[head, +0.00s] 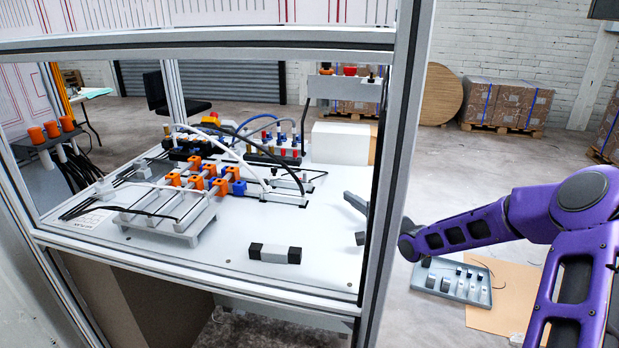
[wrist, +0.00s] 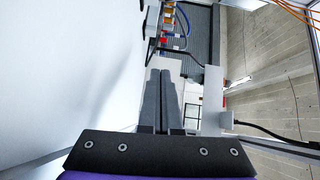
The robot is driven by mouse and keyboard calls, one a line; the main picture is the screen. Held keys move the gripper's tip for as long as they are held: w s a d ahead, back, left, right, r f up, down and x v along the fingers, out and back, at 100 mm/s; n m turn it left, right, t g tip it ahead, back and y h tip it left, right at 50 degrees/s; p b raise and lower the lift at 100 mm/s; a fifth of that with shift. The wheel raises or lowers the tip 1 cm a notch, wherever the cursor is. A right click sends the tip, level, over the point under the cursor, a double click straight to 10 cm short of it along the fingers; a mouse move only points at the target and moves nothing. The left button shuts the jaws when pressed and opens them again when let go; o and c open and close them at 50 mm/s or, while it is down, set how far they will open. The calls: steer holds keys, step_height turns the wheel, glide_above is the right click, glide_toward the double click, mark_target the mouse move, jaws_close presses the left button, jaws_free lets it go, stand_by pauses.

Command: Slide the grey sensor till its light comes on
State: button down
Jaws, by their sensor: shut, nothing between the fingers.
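A grey block with black ends (head: 275,253) lies on the white tabletop (head: 240,235) near its front edge in the head view. It may be the grey sensor, but I cannot tell for sure. I see no lit light on it. My gripper (head: 348,197) is over the right part of the tabletop, to the right of the block and apart from it, partly hidden by the frame post. In the wrist view my gripper (wrist: 160,72) has its two dark fingers together with nothing between them. The grey block cannot be made out in the wrist view.
An upright metal post (head: 394,150) stands between the head camera and my gripper. A white box (head: 340,143) and cabled parts are at the back.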

steer(key=shift+w+a+r+m+t, duration=0.15)
steer(key=shift+a+r+m+t, duration=0.05)
steer(key=shift+a+m+t, duration=0.1)
steer(key=shift+w+a, duration=0.2)
steer(key=shift+w, duration=0.05)
steer(key=x, duration=0.9)
steer(key=shift+w+a, duration=0.1)
steer(key=shift+a, duration=0.05)
steer(key=a, duration=0.3)
steer(key=shift+w+a+r, duration=0.1)
steer(key=shift+w, duration=0.25)
steer(key=shift+w+a, duration=0.1)
steer(key=shift+a, duration=0.25)
